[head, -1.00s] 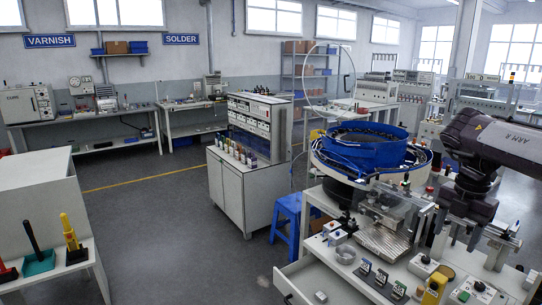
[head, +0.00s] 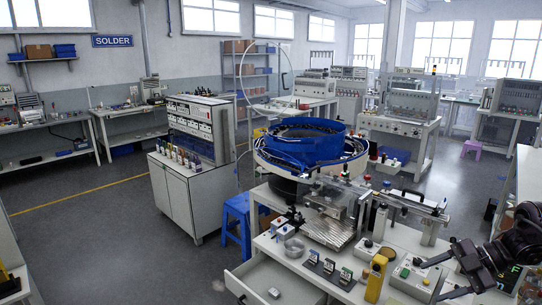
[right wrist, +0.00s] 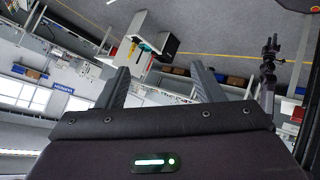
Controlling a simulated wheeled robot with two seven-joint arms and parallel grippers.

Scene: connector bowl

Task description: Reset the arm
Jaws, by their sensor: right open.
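My right gripper (head: 432,281) is at the lower right of the head view, over the right part of the white workbench (head: 262,282). Its fingers are apart with nothing between them, pointing left. In the right wrist view both fingers of the right gripper (right wrist: 162,75) stand spread and empty, with the room tilted behind them. My left gripper does not show in the head view.
A blue bowl feeder (head: 302,146) stands on the bench. A yellow bottle-like object (head: 376,279) and a control box (head: 415,277) are close to the right gripper. An open drawer (head: 270,285) juts out at the front. A blue stool (head: 237,222) stands beside the bench. Floor at left is clear.

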